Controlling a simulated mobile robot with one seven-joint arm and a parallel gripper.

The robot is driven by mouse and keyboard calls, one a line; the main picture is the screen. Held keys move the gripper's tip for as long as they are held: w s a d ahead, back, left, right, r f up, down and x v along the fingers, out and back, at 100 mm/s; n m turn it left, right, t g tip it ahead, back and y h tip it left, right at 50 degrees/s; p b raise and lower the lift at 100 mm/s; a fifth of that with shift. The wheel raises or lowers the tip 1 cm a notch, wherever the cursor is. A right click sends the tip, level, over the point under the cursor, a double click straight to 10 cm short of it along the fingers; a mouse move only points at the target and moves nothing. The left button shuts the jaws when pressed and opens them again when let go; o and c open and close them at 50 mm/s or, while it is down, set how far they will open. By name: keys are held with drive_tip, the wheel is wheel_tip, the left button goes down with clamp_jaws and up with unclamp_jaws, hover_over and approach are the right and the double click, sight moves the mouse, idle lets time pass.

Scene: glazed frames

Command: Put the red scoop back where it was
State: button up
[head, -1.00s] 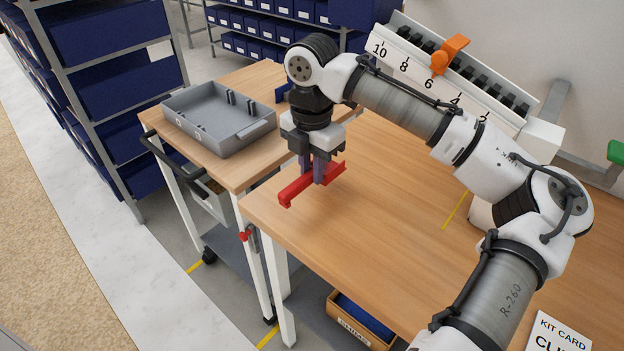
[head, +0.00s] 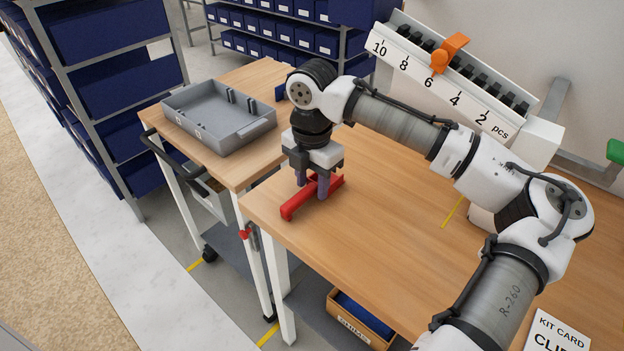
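The red scoop (head: 294,207) is a long red piece with a raised near end. It appears to lie on the wooden bench (head: 370,250), close to the bench's left end beside the cart. My gripper (head: 312,191) points straight down over the scoop's middle. Its two fingers stand apart on either side of the scoop, with a visible gap, so it looks open. The fingers hide part of the scoop's middle.
A grey tray (head: 240,140) sits on the wooden-topped cart at the left. A numbered white rack (head: 410,70) with black clips and an orange slider (head: 447,54) stands at the back. A kit card (head: 558,335) lies front right. The bench middle is clear.

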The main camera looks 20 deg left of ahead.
sight(312, 185)
wheel_tip(312, 185, up, 12)
drive_tip(key=shift+r, duration=0.2)
idle(0.4)
